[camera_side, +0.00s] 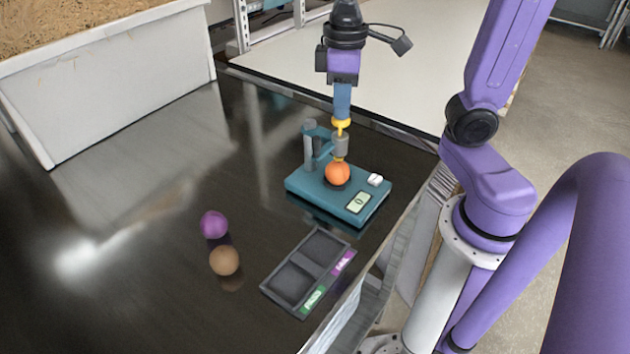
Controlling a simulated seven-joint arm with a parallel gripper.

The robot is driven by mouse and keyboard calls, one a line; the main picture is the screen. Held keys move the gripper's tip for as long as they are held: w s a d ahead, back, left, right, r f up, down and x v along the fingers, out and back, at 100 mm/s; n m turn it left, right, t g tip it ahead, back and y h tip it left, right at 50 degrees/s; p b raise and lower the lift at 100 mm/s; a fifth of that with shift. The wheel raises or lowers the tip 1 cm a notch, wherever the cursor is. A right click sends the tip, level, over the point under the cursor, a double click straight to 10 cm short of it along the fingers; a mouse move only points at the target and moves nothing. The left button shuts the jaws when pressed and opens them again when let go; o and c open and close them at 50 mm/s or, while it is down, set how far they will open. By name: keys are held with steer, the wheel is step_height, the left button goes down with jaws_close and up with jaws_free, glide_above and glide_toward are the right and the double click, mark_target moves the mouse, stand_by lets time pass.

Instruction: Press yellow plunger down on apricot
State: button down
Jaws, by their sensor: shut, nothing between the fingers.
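The orange apricot (338,173) sits on the teal base of a small press tester (318,187), under the tester's grey probe. The yellow plunger (341,125) is at the top of the probe, held over the apricot by the tester's arm and post. My gripper (342,117) is shut and empty, pointing straight down right above the plunger. Its tip looks to be touching the plunger's top, though a tiny gap cannot be ruled out. The probe's lower end is at the apricot's top; whether it presses in cannot be told.
A dark two-part tray (308,265) with green and magenta labels lies at the table's front edge. A purple fruit (214,224) and a brown fruit (224,261) lie left of it. A white bin (110,85) stands at the back left. The table's left side is clear.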

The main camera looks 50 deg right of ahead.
steer(key=shift+f, duration=0.65)
stand_by(0.4)
steer(key=shift+r, duration=4.05)
steer(key=s+a+f+n, duration=0.1)
steer(key=s+f+n, duration=0.5)
steer(key=s+f, duration=0.7)
steer(key=shift+s+a+f+n, duration=0.15)
steer(key=shift+a+f+n, duration=0.05)
steer(key=shift+a+n, duration=0.15)
